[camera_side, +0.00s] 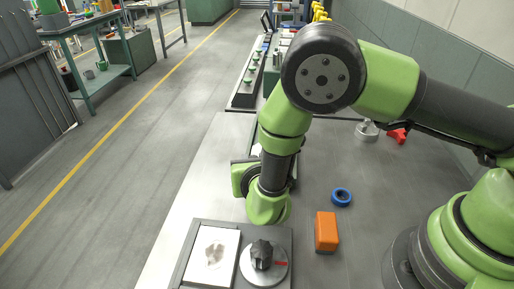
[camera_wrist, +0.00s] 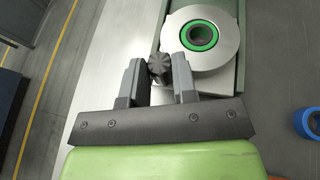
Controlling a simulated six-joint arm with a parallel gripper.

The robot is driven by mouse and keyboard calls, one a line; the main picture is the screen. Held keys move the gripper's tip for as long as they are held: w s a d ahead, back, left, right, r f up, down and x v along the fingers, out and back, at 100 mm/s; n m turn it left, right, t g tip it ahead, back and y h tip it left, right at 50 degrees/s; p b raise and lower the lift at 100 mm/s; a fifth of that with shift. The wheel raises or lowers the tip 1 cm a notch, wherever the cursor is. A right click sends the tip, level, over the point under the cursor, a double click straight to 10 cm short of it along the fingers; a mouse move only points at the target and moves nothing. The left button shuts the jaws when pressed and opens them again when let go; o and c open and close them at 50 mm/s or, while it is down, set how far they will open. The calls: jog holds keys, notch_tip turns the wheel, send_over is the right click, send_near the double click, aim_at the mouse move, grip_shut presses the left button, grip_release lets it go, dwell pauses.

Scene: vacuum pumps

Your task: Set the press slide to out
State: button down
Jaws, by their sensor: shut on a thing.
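In the wrist view, my gripper (camera_wrist: 157,75) is shut on a dark ribbed knob (camera_wrist: 159,62) at the near left corner of the press slide. The slide (camera_wrist: 191,84) is a pale plate in a grey-green channel (camera_wrist: 238,75). A round metal disc (camera_wrist: 226,28) with a green ring and dark centre (camera_wrist: 200,37) sits on it, to the right of the knob. In the side view my wrist and arm hide the knob, my fingertips and most of the press.
In the side view, a panel with a dark rotary knob (camera_side: 262,254) and a white plate (camera_side: 212,255) lies nearest the camera. An orange block (camera_side: 326,231) and a blue ring (camera_side: 341,197) stand to the right. A metal part (camera_side: 367,131) and a red part (camera_side: 397,136) lie farther back.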

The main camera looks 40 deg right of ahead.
jog(key=shift+s+a, duration=0.15)
jog(key=shift+a, duration=0.05)
jog(key=c, duration=1.2)
grip_release()
jog(key=v, duration=1)
jog(key=shift+r, duration=0.1)
jog(key=s+d+r+m+g, duration=0.2)
jog(key=d+r+m+g, duration=0.4)
jog(key=m, duration=0.3)
jog(key=s+d+r+m+g, duration=0.3)
jog(key=d+r+m, duration=0.35)
jog(key=m, duration=0.25)
jog(key=s+r+m+t+y, duration=0.1)
jog(key=s+r+m+y, duration=0.1)
jog(key=m, duration=0.3)
jog(key=s+r+m+t+y, duration=0.2)
jog(key=s+r+m+y, duration=0.1)
jog(key=r+m+y, duration=0.1)
jog(key=s+r+m+t+y, duration=0.1)
jog(key=s+r+m+y, duration=0.1)
jog(key=m, duration=0.5)
jog(key=shift+s+d+r+y, duration=0.3)
jog(key=shift+s+r+y, duration=0.1)
jog(key=shift+s+r, duration=0.25)
